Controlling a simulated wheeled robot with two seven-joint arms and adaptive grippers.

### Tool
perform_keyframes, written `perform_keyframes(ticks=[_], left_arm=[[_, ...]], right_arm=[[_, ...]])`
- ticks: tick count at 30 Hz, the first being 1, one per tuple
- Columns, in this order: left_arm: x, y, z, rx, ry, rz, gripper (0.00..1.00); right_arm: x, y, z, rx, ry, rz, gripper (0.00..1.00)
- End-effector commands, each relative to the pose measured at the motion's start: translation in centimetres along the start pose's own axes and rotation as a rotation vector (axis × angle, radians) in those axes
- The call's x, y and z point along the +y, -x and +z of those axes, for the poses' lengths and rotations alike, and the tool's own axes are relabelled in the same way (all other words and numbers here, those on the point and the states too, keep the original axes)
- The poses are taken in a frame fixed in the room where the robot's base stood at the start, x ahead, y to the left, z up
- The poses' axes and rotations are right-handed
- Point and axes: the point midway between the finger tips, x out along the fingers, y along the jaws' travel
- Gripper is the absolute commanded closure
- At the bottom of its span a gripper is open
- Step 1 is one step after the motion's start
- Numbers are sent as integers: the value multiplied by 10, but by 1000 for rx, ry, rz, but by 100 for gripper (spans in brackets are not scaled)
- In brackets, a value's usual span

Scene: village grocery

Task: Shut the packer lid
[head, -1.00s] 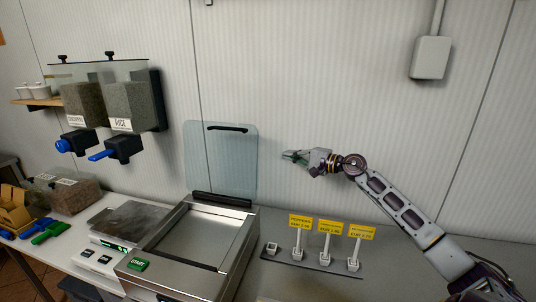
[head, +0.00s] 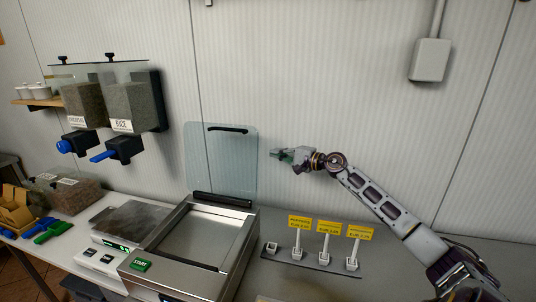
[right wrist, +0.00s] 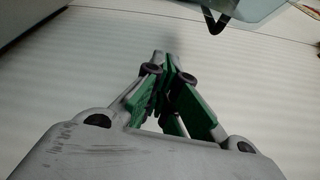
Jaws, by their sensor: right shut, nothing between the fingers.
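The packer (head: 178,262) is a steel box on the counter with a green START button at its front. Its clear lid (head: 221,165) stands open and upright at the back, with a black handle bar (head: 228,130) near its top edge. My right gripper (head: 274,154) is shut and empty, a little to the right of the lid's right edge and apart from it in the picture. In the right wrist view the gripper's green-padded fingers (right wrist: 168,75) are together, and part of the lid (right wrist: 245,8) with a dark bar shows at the top. My left gripper is not in view.
Three yellow price signs (head: 327,227) stand on a dark strip right of the packer. A scale (head: 125,224) is to its left. Dispensers (head: 128,105) hang on the wall at left. A grey wall box (head: 431,60) is at upper right.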

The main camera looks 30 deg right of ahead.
Motion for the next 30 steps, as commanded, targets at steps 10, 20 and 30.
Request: perform_keyframes(ticks=[10, 20, 30], left_arm=[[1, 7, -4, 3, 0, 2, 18], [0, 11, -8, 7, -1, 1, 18], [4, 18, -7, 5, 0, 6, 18]], right_arm=[[-2, -19, 0, 1, -1, -2, 100], [-1, -32, 0, 0, 1, -1, 100], [-1, -32, 10, -1, 2, 2, 100]])
